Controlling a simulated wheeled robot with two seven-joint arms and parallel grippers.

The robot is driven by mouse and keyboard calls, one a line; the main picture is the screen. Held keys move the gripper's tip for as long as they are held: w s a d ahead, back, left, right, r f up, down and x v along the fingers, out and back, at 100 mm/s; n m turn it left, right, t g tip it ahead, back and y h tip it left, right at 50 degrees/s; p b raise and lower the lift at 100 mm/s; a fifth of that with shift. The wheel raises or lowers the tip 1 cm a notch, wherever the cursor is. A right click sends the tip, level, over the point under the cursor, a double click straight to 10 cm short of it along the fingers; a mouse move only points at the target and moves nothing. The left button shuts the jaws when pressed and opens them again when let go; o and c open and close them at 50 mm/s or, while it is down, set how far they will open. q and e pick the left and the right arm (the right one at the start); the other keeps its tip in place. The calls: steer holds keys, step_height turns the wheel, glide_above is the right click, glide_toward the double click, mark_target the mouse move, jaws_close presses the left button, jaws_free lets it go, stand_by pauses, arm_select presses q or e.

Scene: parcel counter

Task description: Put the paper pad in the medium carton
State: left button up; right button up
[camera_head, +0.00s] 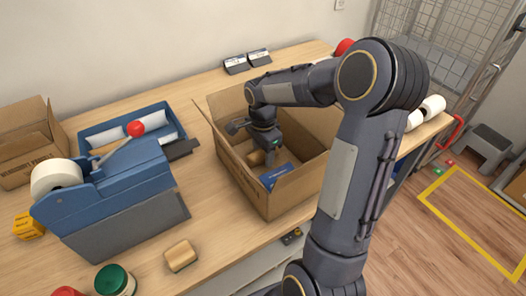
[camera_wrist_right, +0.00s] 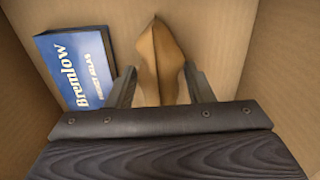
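The medium carton (camera_head: 288,191) stands open on the counter, flaps out. My right gripper (camera_head: 266,156) points down inside it. The tan paper pad (camera_head: 256,158) is low in the carton, at the gripper's fingertips. In the right wrist view the pad (camera_wrist_right: 160,62) lies between the two fingers (camera_wrist_right: 161,88). Narrow gaps show beside its lower part; whether the tips press on its wider part I cannot tell. A blue box (camera_head: 275,176) lettered "Bremlow" lies on the carton floor beside the pad; it also shows in the right wrist view (camera_wrist_right: 75,65). My left gripper is not in view.
A blue tape dispenser (camera_head: 110,195) and a blue bin (camera_head: 127,122) stand left of the carton. Another carton (camera_head: 28,150) is at far left. A tan-and-green block (camera_head: 180,256) and a green-lidded jar (camera_head: 115,280) are near the front edge.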

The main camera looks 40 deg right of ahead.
steer(key=shift+o, duration=0.3)
steer(key=shift+r, duration=0.15)
steer(key=shift+r, duration=0.25)
step_height(320, 180, up, 12)
steer(key=shift+f, duration=0.2)
